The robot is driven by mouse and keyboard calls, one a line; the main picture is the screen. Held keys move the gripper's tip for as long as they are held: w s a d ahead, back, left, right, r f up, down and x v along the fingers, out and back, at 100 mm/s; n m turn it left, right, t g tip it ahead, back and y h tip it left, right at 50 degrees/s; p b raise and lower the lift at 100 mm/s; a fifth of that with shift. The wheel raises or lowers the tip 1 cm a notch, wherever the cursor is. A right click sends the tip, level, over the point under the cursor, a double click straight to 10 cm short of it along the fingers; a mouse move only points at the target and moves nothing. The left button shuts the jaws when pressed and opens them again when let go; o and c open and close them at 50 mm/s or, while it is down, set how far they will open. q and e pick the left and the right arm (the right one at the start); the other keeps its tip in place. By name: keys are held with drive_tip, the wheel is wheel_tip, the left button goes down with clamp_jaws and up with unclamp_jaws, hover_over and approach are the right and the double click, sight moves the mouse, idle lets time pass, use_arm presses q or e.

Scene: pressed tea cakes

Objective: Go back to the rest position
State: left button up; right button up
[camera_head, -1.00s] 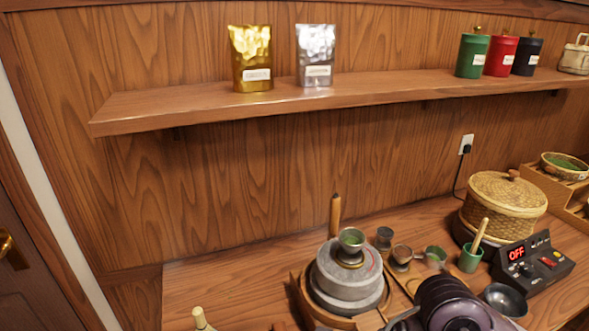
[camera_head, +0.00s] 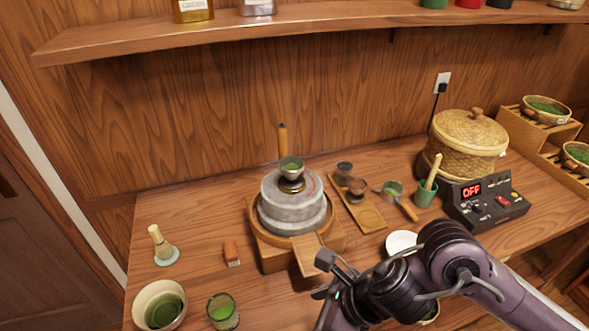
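My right arm (camera_head: 455,262) comes in from the lower right and bends down over the front of the table. Its dark wrist end, with the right gripper, is at the bottom edge, in front of the stone mill (camera_head: 292,207). I cannot make out the fingertips, so I cannot tell whether the gripper is open or shut or holds anything. My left arm and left gripper are not in view. The arm partly covers a white dish (camera_head: 402,241) and another green-filled vessel at the bottom edge.
A bowl of green tea (camera_head: 160,304), a green glass (camera_head: 222,311), a whisk on its stand (camera_head: 163,246) and a small brush (camera_head: 231,253) stand front left. A control box reading OFF (camera_head: 487,202) and a lidded basket (camera_head: 467,143) stand right. A shelf (camera_head: 240,31) spans the wall.

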drive_tip(key=w+a+r+m+t+y, duration=0.1)
drive_tip(key=w+a+r+m+t, duration=0.45)
drive_tip(key=m, duration=1.15)
drive_tip(key=d+f+m+h, duration=0.3)
drive_tip(key=d+m, duration=0.4)
drive_tip(key=m, duration=0.3)
drive_tip(key=d+f+m+h, duration=0.3)
drive_tip(key=d+m, duration=0.3)
drive_tip(key=m, duration=0.4)
drive_tip(key=s+d+f+m+g+h, duration=0.2)
drive_tip(key=s+d+f+m+g, duration=0.3)
drive_tip(key=s+d+f+m, duration=0.4)
wheel_tip(320, 180, down, 27)
drive_tip(key=a, duration=0.1)
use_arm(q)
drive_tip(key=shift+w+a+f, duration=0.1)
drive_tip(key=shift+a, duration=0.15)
use_arm(e)
drive_tip(key=s+d+f+g, duration=0.2)
drive_tip(key=s+d+f, duration=0.1)
drive_tip(key=s+f, duration=1.5)
drive_tip(key=s, duration=0.2)
drive_tip(key=shift+s+d+f+m, duration=0.2)
drive_tip(key=shift+s+f+m, duration=0.1)
